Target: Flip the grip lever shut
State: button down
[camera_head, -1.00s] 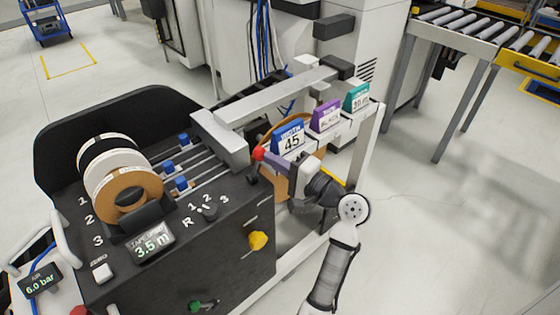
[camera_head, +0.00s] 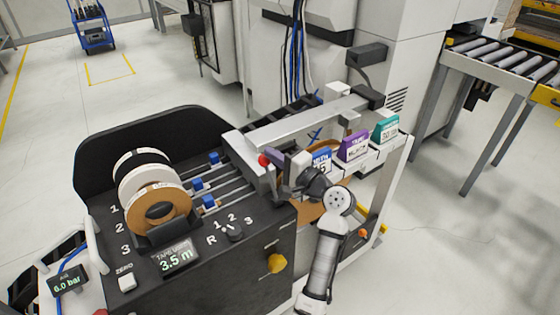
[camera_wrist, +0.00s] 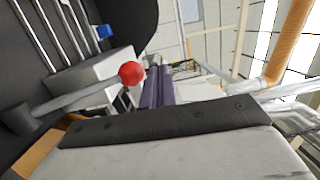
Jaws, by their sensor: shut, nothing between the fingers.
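The grip lever is a grey rod with a red ball knob (camera_head: 264,160), on the machine's right side below the silver beam. In the wrist view the lever (camera_wrist: 85,97) slants up from a dark pivot at left to its red knob. My gripper (camera_head: 277,155) is shut and empty, with its purple-grey fingers just right of the knob. In the wrist view the closed fingers (camera_wrist: 158,85) lie right beside the knob; I cannot tell whether they touch it. My wrist partly hides the blue label card (camera_head: 321,160) in the head view.
Tape reels (camera_head: 158,205) sit on the dark console at left. The silver beam (camera_head: 305,122) runs above my gripper. Purple (camera_head: 354,147) and teal (camera_head: 384,130) cards stand close behind it. Open floor lies to the right, before a roller conveyor (camera_head: 510,68).

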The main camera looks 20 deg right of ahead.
jog(key=shift+w+a+f, duration=0.15)
jog(key=shift+w, duration=0.4)
dwell(0.4)
